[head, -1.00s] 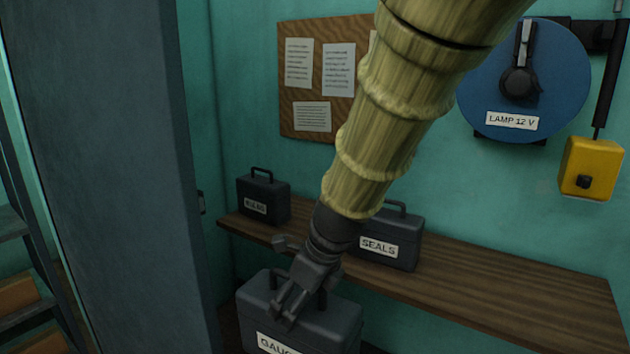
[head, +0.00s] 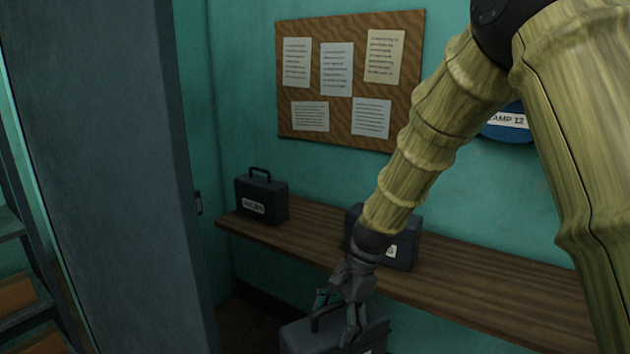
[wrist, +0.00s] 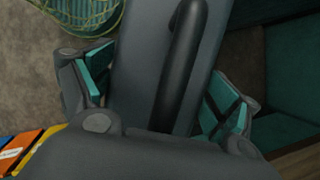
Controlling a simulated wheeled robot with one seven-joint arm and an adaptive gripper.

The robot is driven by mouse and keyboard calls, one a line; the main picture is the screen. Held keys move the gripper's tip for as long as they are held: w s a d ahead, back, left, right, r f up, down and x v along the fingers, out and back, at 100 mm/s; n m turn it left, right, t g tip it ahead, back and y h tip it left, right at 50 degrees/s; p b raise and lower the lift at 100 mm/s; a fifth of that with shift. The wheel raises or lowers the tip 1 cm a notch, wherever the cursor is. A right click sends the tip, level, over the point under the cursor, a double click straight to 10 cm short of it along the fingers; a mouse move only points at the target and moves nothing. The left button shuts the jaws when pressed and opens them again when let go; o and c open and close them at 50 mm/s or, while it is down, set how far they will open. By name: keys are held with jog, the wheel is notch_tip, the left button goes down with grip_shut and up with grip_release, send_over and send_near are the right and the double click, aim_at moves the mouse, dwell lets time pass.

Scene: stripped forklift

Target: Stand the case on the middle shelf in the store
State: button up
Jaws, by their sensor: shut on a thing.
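A dark grey case (head: 310,335) with a top handle is low in the head view, in front of the bench. Its lower part is cut off by the frame edge. My gripper (head: 345,318) is over its top and shut on it. In the wrist view the case (wrist: 150,90) lies between the two teal-padded fingers (wrist: 165,98), with its dark handle (wrist: 180,65) running lengthwise. The exact contact of the pads is hard to see. No middle shelf can be made out with certainty.
A wooden bench (head: 480,275) along the teal wall bears two similar cases, one at its left end (head: 262,198) and one behind my wrist (head: 408,252). A tall grey panel (head: 110,170) stands left. Dark shelf-like slats (head: 25,315) are at far left. A wire basket (wrist: 90,12) shows in the wrist view.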

aim_at(386, 353)
jog(key=d+f+n+h, duration=0.1)
jog(key=d+f+n, duration=0.3)
jog(key=d+f+n+g+h, duration=0.1)
jog(key=d+f+n, duration=0.3)
jog(key=d+f+n+g+h, duration=0.1)
jog(key=d+f+n, duration=0.2)
jog(key=d+f, duration=0.1)
jog(key=shift+w+d+f+n+h, duration=0.2)
jog(key=shift+w+n+h, duration=0.2)
jog(key=s+f, duration=0.6)
jog(key=f, duration=0.2)
jog(key=shift+s+d, duration=0.2)
jog(key=shift+f, duration=0.15)
